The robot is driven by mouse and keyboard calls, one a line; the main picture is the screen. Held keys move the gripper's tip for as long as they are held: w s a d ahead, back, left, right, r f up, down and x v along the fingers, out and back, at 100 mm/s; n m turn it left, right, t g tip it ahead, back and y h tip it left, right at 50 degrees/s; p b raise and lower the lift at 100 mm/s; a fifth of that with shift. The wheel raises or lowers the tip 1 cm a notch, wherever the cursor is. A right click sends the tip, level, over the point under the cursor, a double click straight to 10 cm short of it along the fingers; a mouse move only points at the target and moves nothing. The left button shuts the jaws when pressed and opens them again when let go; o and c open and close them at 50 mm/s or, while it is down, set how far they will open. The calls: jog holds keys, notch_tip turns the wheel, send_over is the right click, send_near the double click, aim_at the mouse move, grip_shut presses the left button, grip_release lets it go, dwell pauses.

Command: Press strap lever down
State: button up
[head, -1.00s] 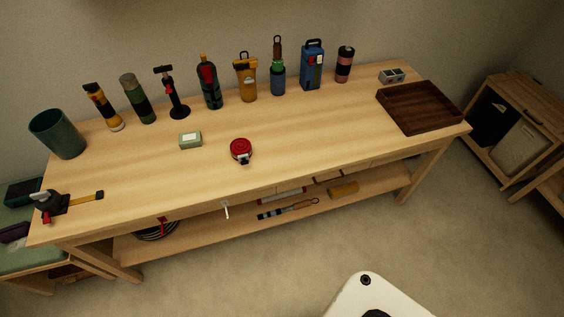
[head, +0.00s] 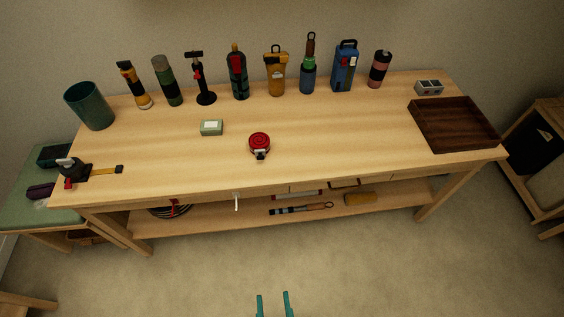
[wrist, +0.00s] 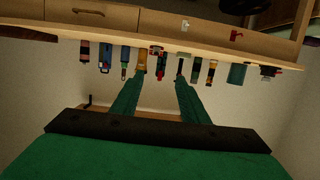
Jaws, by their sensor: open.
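A black and grey buckle-like device with a red part and a short yellow strap (head: 107,169) lies at the left front end of the wooden workbench (head: 330,148). I take its black body (head: 76,169) to carry the strap lever; it is too small to tell the lever's position. In the wrist view, a dark piece with red (wrist: 270,71) at the far right of the row looks like the same device. My gripper (head: 274,303) shows two teal fingers at the bottom of the head view, in front of the bench and far from the device. It is open and empty (wrist: 158,82).
A red coil (head: 259,143) and a green box (head: 211,128) sit mid-bench. A green cup (head: 90,106) and several bottles and tools line the back. A dark tray (head: 454,123) is at right. A green-topped bench (head: 45,197) stands at left. The floor in front is clear.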

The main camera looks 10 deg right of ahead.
jog(key=w+f, duration=0.5)
jog(key=w, duration=0.3)
jog(key=t, duration=0.3)
send_near(260, 159)
jog(key=shift+h, duration=0.3)
jog(key=w, duration=0.8)
jog(key=shift+d, duration=0.1)
jog(key=shift+s, duration=0.1)
